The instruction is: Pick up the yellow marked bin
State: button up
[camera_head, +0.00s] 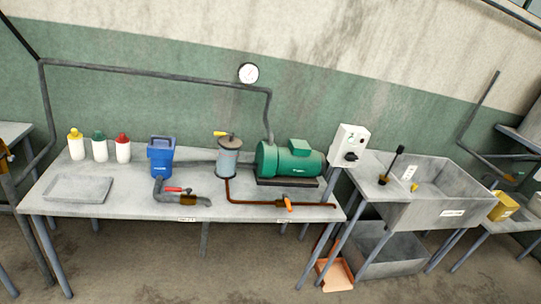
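A small yellow bin (503,206) with a marking on its front stands on a low grey bench (500,225) at the far right, just right of the concrete sink. It is small in the view, and the marking is too small to read. My gripper is not in view, and nothing is seen touching the bin.
A long grey table (120,200) holds bottles (101,148), a blue container (161,157), a filter canister (228,158) and a green motor (290,160). A concrete sink (445,210) stands right of it. An orange dustpan-like item (335,274) and a grey tub (390,257) are below. The front floor is clear.

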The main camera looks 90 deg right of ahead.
aim_at(497, 207)
jog(key=z, duration=4.4)
